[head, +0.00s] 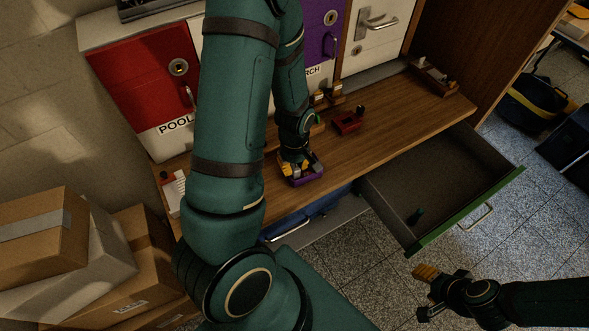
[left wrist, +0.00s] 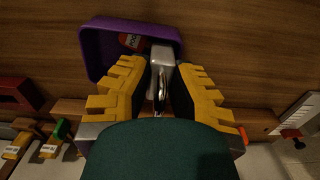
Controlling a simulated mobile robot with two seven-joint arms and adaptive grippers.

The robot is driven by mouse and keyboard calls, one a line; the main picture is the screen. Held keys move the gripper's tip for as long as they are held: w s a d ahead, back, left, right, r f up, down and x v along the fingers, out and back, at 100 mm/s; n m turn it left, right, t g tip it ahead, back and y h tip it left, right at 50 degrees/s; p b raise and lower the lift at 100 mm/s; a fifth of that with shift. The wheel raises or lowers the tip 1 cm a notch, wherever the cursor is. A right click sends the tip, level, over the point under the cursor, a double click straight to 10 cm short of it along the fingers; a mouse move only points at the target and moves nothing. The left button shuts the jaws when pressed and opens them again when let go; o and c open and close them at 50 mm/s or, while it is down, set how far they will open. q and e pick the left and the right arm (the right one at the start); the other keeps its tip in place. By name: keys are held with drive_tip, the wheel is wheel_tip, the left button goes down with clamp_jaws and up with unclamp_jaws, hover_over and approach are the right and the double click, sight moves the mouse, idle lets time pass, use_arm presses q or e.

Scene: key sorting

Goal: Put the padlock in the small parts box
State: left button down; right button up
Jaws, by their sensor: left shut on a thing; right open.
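The padlock (left wrist: 163,56) has a pale grey body and a metal shackle. My left gripper (head: 298,163) is shut on it, with yellow fingers on either side of the shackle in the left wrist view (left wrist: 158,85). A purple open-topped box, which looks like the small parts box (head: 307,181), sits on the wooden bench under the gripper. In the left wrist view the padlock overlaps this box (left wrist: 92,52); whether it touches the floor of the box cannot be told. A red tag (left wrist: 132,41) lies inside. My right gripper (head: 426,292) is open and empty, low at the right.
A red tray (head: 348,124) stands on the bench (head: 385,118) behind the purple box. Lockers (head: 150,85) line the back; cardboard boxes (head: 40,240) stand at left.

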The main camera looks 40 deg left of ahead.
use_arm(q)
drive_tip(key=shift+f, duration=1.05)
drive_tip(key=shift+s+d, duration=0.1)
drive_tip(key=shift+s, duration=0.1)
drive_tip(key=c, duration=1)
unclamp_jaws()
drive_tip(key=shift+w, duration=0.1)
drive_tip(key=shift+w+f, duration=0.15)
use_arm(e)
drive_tip(key=shift+f, duration=0.25)
use_arm(q)
drive_tip(key=shift+r, duration=0.25)
